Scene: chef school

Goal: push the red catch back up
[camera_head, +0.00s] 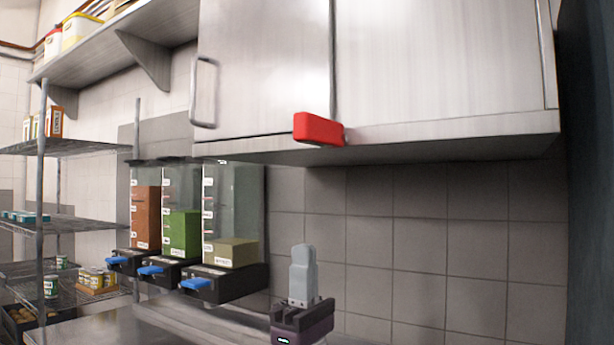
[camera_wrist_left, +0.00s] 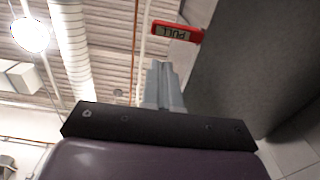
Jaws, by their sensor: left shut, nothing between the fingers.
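The red catch (camera_head: 319,129) sits at the lower front edge of the steel wall cabinet (camera_head: 440,65), below the seam between door and panel. It lies roughly level, tilting slightly down to the right. My left gripper (camera_head: 303,252) is shut and empty, pointing up, below the catch and apart from it in the head view. My right gripper is in neither view.
Three clear dispensers (camera_head: 236,200) with blue levers stand left of my left gripper, above a steel counter (camera_head: 165,325). A door handle (camera_head: 204,92) sticks out left of the catch. Wire shelves (camera_head: 70,222) stand at the far left. The tiled wall (camera_head: 430,235) is bare.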

